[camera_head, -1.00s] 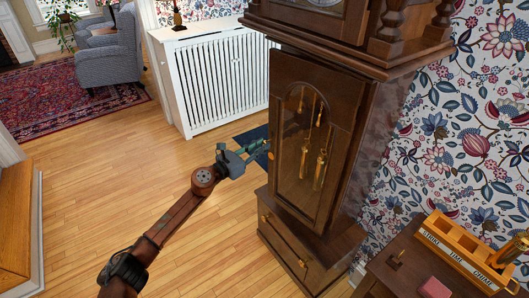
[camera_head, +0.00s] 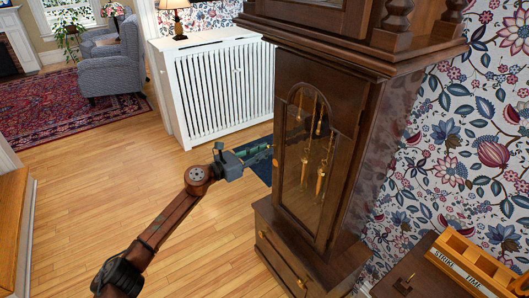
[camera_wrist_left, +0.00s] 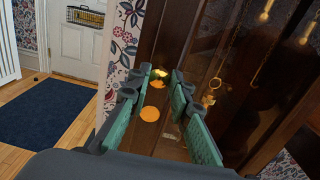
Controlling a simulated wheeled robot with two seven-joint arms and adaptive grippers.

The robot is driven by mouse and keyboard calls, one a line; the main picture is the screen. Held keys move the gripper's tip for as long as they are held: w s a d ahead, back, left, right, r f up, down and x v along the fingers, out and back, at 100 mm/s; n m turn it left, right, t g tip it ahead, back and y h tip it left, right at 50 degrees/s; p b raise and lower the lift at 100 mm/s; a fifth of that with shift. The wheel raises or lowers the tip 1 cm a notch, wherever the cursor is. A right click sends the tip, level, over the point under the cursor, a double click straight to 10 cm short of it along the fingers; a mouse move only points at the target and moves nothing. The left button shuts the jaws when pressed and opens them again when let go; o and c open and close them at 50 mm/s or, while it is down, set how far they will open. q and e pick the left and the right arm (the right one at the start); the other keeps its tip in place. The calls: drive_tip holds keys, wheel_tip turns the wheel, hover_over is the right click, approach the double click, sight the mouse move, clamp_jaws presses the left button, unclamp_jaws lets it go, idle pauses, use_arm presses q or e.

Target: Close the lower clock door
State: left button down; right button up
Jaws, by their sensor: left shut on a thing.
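The tall dark wood clock stands at the centre of the head view. Its lower door (camera_head: 292,200) has an arched glass pane with brass weights and chains behind it. The door looks flush or nearly flush with the case; a small gap cannot be ruled out. My left gripper (camera_head: 266,152) reaches in from the left to the door's left edge. In the left wrist view its green-padded fingers (camera_wrist_left: 161,77) stand either side of a small brass knob (camera_wrist_left: 161,72), and it is shut on this knob. The exact contact is hard to see. My right gripper is out of view.
A white slatted radiator cover (camera_head: 220,85) stands behind the clock to the left, with a dark blue mat (camera_head: 258,170) beside it. A side table (camera_head: 425,285) with a wooden holder (camera_head: 475,262) is at lower right. The wood floor at left is clear.

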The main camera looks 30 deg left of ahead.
use_arm(q)
drive_tip(key=c, duration=1.8)
unclamp_jaws()
drive_tip(key=shift+o, duration=0.2)
drive_tip(key=v, duration=1.2)
drive_tip(key=shift+d, duration=0.1)
